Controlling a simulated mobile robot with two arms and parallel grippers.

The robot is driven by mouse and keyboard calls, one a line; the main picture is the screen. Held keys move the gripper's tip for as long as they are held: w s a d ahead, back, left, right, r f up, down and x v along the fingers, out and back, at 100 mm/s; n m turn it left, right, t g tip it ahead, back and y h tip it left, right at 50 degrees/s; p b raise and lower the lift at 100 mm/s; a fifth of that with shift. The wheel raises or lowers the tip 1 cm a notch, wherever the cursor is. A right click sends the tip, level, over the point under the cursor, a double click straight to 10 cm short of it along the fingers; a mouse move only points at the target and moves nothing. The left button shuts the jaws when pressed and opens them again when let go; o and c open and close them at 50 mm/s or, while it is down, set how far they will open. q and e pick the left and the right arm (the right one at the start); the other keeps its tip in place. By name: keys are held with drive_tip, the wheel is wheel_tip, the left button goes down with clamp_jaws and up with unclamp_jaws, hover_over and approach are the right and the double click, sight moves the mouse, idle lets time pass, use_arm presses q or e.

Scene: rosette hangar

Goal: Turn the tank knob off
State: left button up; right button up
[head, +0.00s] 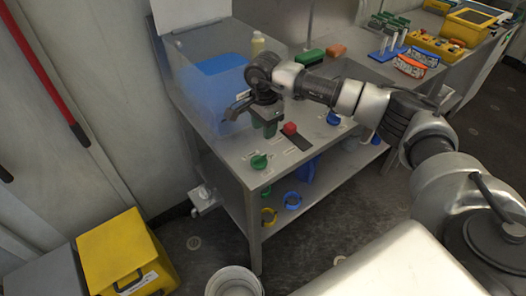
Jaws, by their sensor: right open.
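My right gripper (268,122) reaches in from the right over the metal bench and points down, open. A green part shows right below its fingers; I cannot tell whether the fingers touch it or stand around it. A clear tank (188,82) with blue contents stands at the bench's back left, just behind the gripper. A green knob (259,161) sits at the bench's front left corner. A red knob (290,129) on a dark plate is just right of the gripper, and a blue knob (333,118) is farther right. Labels are too small to read. My left gripper is out of view.
The metal bench (225,150) has a lower shelf with blue and yellow rings. Green and orange brushes (310,56) lie behind my arm. A yellow box (121,255) stands on the floor at left. Dark floor in front of the bench is mostly clear.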

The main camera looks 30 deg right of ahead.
sight(263, 154)
wheel_tip(263, 154, down, 9)
drive_tip(key=shift+a+r+p, duration=0.1)
drive_tip(key=shift+p, duration=0.9)
drive_tip(key=shift+f, duration=0.75)
clamp_jaws()
